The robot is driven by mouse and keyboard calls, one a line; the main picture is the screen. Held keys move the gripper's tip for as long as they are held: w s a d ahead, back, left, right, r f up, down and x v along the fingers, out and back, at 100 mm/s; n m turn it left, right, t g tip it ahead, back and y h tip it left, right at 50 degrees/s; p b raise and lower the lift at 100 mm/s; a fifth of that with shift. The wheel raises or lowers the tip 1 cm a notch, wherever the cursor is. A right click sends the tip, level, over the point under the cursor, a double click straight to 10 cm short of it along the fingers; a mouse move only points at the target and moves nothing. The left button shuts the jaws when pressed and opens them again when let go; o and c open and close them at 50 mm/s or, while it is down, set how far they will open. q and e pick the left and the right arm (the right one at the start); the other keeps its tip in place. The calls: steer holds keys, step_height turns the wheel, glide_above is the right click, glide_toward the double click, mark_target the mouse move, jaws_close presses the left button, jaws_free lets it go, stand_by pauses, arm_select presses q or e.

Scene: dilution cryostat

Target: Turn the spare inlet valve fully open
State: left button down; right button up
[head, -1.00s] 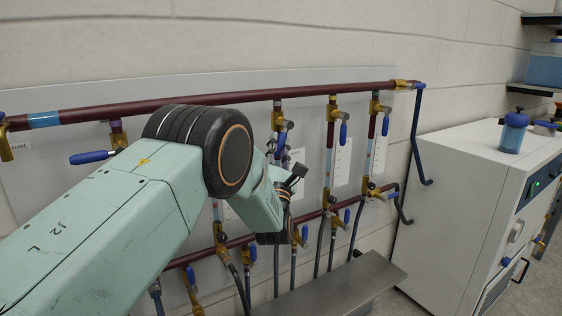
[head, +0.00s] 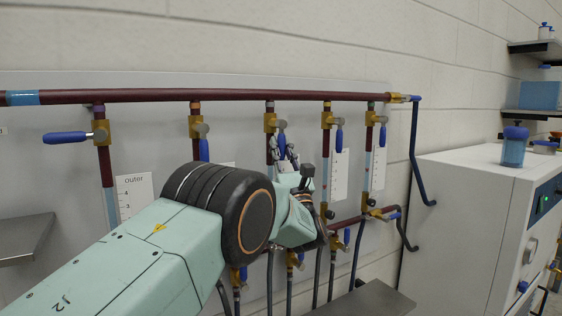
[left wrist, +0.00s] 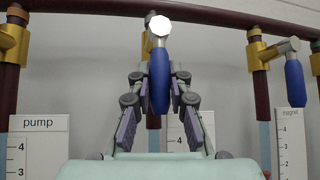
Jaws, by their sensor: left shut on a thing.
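My left gripper (head: 280,146) is at the third valve from the left on the upper pipe. In the left wrist view, my left gripper (left wrist: 160,85) has its two fingers on either side of that valve's blue handle (left wrist: 159,90), shut on it. The handle (head: 282,138) hangs straight down below its pale round hub (left wrist: 160,25). The white label behind it is mostly hidden by the fingers, so I cannot read whether this is the spare inlet valve. My right gripper is out of view.
To the left, the "Outer" valve handle (head: 66,138) lies level. Other upper handles, such as the second valve's (head: 204,150) and the one by the "magnet" label (left wrist: 294,82), hang down. The "pump" label (left wrist: 38,125) is left. A white cabinet (head: 460,220) stands right.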

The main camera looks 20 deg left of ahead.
arm_select(q)
steer(key=shift+w+d+r+n+g+y+b, duration=0.15)
steer(key=shift+n+g+y+b, duration=0.3)
steer(key=shift+n, duration=0.35)
steer(key=shift+r, duration=0.1)
steer(key=c, duration=1.2)
jaws_free()
steer(key=shift+d, duration=0.1)
steer(key=shift+f, duration=0.25)
steer(key=v, duration=1.1)
steer(key=shift+s+d+f, duration=0.1)
steer(key=shift+s+f, duration=0.2)
